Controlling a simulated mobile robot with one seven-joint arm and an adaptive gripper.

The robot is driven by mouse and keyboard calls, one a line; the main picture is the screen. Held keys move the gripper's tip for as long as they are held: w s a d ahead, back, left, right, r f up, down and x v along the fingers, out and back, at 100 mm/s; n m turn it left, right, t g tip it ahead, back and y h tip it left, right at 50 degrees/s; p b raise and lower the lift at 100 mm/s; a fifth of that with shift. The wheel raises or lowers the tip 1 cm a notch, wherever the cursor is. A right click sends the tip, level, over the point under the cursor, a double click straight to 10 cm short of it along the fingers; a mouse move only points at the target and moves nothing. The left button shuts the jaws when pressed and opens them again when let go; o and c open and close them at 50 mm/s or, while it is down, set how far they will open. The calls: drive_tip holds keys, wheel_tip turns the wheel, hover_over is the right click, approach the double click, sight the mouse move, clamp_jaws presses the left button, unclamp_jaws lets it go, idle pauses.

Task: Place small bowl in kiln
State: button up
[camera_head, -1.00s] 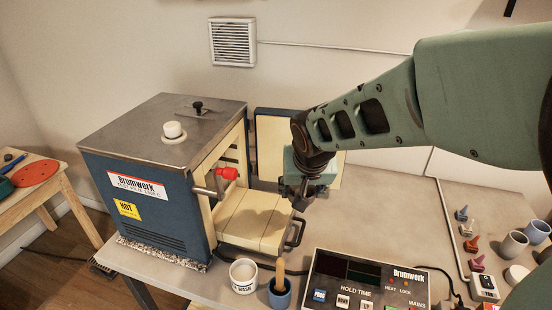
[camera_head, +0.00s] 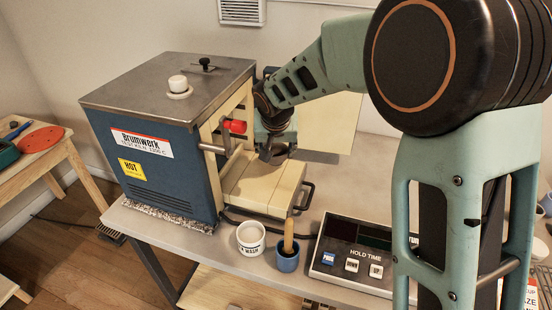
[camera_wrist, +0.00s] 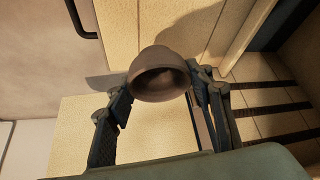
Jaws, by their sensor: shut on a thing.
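A small brown bowl (camera_wrist: 160,76) is held at the fingertips of my gripper (camera_wrist: 165,95) in the wrist view, with its hollow facing the camera. In the head view my gripper (camera_head: 274,148) is above the cream brick slab in front of the kiln opening, and the bowl is mostly hidden there. The blue kiln (camera_head: 150,165) with a grey metal top stands at the left end of the table, its opening facing right. In the wrist view the kiln's cream inner wall with dark grooves (camera_wrist: 262,112) lies to the right of the bowl.
The cream slab (camera_head: 258,192) has a dark handle (camera_head: 304,197). A cream-faced panel (camera_head: 335,125) stands behind my gripper. A red-tipped rod (camera_head: 234,127) sticks out by the opening. A white cup (camera_head: 251,239), a blue cup (camera_head: 287,260) and a control box (camera_head: 350,262) stand in front.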

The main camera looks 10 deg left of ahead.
sight(273, 159)
drive_tip(key=shift+w+a+f, duration=0.25)
drive_tip(key=shift+w+f, duration=0.05)
drive_tip(key=shift+f, duration=0.1)
drive_tip(key=shift+w+a+f+b, duration=0.15)
drive_tip(key=shift+f+b, duration=0.4)
drive_tip(key=shift+f, duration=0.4)
drive_tip(key=shift+w+a+f+b, duration=0.1)
drive_tip(key=shift+f+b, duration=0.45)
drive_tip(key=shift+f, duration=0.35)
drive_tip(key=shift+f+b, duration=0.25)
drive_tip(key=shift+b, duration=0.05)
drive_tip(key=o, duration=1.2)
drive_tip(key=shift+r, duration=0.1)
drive_tip(key=shift+r, duration=0.1)
drive_tip(key=shift+s+r+p, duration=0.1)
drive_tip(key=shift+r+p, duration=0.15)
drive_tip(key=shift+p, duration=0.15)
drive_tip(key=v, duration=1.1)
drive_tip(key=shift+s+r, duration=0.2)
drive_tip(key=shift+s, duration=0.05)
